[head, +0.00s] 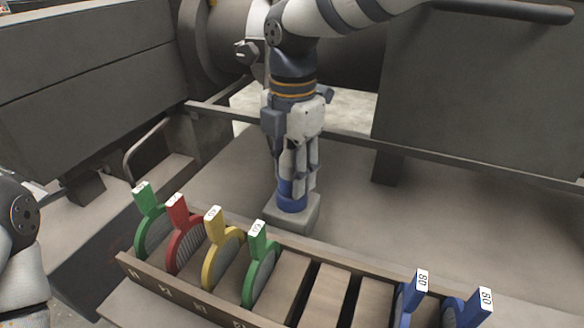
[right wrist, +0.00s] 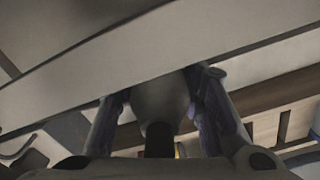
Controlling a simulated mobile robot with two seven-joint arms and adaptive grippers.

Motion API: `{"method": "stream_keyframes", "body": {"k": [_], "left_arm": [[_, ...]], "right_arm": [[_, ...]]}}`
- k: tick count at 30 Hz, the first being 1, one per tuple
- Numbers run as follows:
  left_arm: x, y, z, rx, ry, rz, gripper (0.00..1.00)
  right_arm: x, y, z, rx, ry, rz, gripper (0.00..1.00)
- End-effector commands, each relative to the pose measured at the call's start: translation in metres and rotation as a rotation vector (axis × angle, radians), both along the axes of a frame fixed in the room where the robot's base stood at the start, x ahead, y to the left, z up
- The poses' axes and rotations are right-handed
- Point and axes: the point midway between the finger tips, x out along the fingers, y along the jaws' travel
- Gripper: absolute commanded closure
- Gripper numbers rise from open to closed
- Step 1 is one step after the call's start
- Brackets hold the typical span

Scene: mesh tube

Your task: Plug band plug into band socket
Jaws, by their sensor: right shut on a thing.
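My right gripper (head: 297,178) points straight down in the middle of the head view, with its fingers shut around the band plug, a pale upright body (head: 286,163). In the right wrist view the pale rounded body (right wrist: 160,98) sits between the two fingers. Below the fingers is a blue band (head: 291,196) on top of a light grey block, the band socket (head: 300,222). The plug stands upright in line with the socket. The fingers hide the join, so I cannot tell whether the blue part belongs to plug or socket, or how deep the plug sits. My left gripper is out of view.
A wooden rack (head: 190,300) in front holds several colored, numbered mesh discs: green, red, yellow, green, and two blue at right. Some slots between them are empty. A metal rail (head: 350,142) and a dark cylinder housing stand behind. The grey deck (head: 430,215) to the right is clear.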

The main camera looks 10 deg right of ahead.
Motion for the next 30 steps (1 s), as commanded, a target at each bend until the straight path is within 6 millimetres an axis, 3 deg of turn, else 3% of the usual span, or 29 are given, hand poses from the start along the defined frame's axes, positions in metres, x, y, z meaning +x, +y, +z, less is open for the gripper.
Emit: {"method": "stream_keyframes", "body": {"k": [6,7,10,20,23,30], "left_arm": [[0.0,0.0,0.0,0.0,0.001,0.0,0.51],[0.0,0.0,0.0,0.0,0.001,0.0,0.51],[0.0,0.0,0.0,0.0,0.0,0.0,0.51],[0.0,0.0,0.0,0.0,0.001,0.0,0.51],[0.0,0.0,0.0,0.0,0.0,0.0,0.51],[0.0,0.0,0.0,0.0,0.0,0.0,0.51]], "right_arm": [[0.0,0.0,-0.004,-0.001,0.001,0.0,0.9],[0.0,0.0,-0.005,-0.001,0.001,0.0,0.63],[0.0,0.0,-0.004,-0.001,0.001,0.0,0.42],[0.0,0.0,-0.002,0.0,0.0,0.0,0.42],[0.001,0.0,0.01,0.0,-0.002,-0.001,0.42],[0.001,0.0,0.067,0.002,-0.005,-0.002,0.42]]}}
